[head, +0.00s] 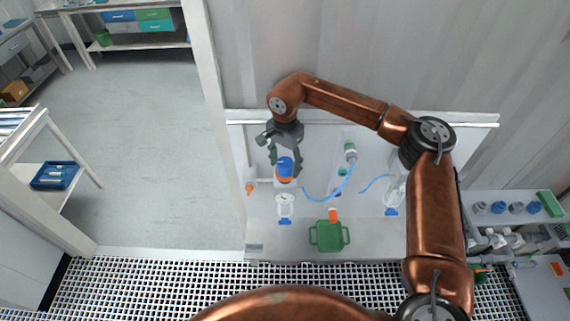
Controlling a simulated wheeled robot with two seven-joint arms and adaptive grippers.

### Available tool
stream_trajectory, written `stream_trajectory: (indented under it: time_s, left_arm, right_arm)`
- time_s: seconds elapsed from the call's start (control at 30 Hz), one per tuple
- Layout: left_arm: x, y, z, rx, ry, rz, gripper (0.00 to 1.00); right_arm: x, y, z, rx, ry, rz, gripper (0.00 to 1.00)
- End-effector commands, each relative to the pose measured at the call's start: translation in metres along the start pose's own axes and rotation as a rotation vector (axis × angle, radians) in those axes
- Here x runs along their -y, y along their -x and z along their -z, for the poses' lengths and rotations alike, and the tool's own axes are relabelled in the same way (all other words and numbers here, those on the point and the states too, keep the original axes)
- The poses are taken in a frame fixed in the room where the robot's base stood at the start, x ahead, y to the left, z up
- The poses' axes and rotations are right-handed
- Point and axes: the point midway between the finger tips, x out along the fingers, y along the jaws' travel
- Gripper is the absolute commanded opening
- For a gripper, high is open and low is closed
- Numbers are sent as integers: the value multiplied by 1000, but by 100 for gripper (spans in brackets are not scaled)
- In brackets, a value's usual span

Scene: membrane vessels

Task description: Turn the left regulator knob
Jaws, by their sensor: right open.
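The left regulator knob (285,165) is a blue cap above an orange ring, on the left part of the white bench panel. My right gripper (285,158) comes down over it from above. Its dark fingers are open, one on each side of the blue knob; I cannot tell whether they touch it. A clear vessel (284,205) with a blue foot stands below the knob. My left gripper is not in view. A second clear vessel (394,190) is partly hidden by my right arm, and no second knob shows there.
An orange fitting (249,188) sticks out at left. A rack (515,207) stands at right.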

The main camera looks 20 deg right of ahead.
Motion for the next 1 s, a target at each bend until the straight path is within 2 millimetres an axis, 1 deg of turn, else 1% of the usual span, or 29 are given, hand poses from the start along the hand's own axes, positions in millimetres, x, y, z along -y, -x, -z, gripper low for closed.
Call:
stream_trajectory:
  time_s: [0.2, 0.27, 0.33, 0.47, 0.7, 0.83, 1.0]
  left_arm:
    - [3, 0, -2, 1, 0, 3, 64]
    - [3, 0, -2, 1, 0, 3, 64]
    - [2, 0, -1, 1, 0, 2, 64]
    - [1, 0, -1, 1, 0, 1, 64]
    - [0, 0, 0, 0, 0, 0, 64]
    - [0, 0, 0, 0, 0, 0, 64]
    - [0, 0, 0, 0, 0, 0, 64]
  right_arm:
    - [0, 1, 0, 0, 0, 0, 55]
    - [0, 5, 0, 0, 0, 1, 55]
    - [1, 12, 0, 1, 0, 2, 55]
    - [1, 36, 0, -1, 0, 4, 55]
    - [1, 86, 0, -1, 0, 3, 55]
    - [1, 105, 0, -1, 0, 1, 55]
    - [0, 118, 0, 0, 0, 0, 55]
